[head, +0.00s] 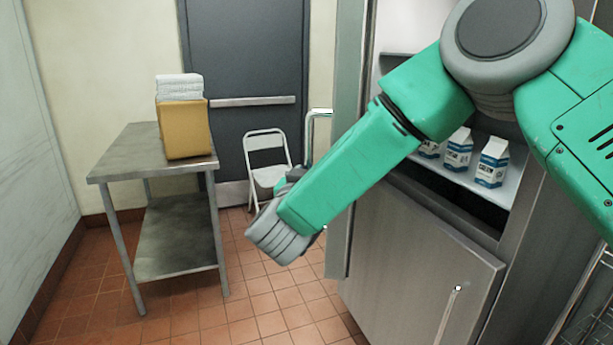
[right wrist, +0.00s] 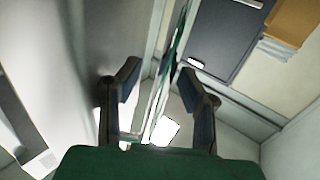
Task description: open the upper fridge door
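The upper fridge door (head: 350,150) stands open, swung out and seen nearly edge-on in the head view. Its metal bar handle (head: 319,113) sticks out on the left, outer side. My green right arm crosses in front of the door and the opening, its grey wrist low and left of the door. My right gripper (right wrist: 160,78) shows two dark fingers spread apart in the right wrist view, with narrow upright edges seen between them; I cannot tell whether they touch anything. In the head view its fingers are mostly hidden behind my arm. My left gripper is not in view.
Milk cartons (head: 459,150) stand on a shelf inside the fridge. The lower fridge door (head: 415,265) is shut. A white folding chair (head: 265,172) stands beyond my right wrist. A steel table (head: 135,150) at left holds a tan block (head: 183,130) with a white stack. Tiled floor between is clear.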

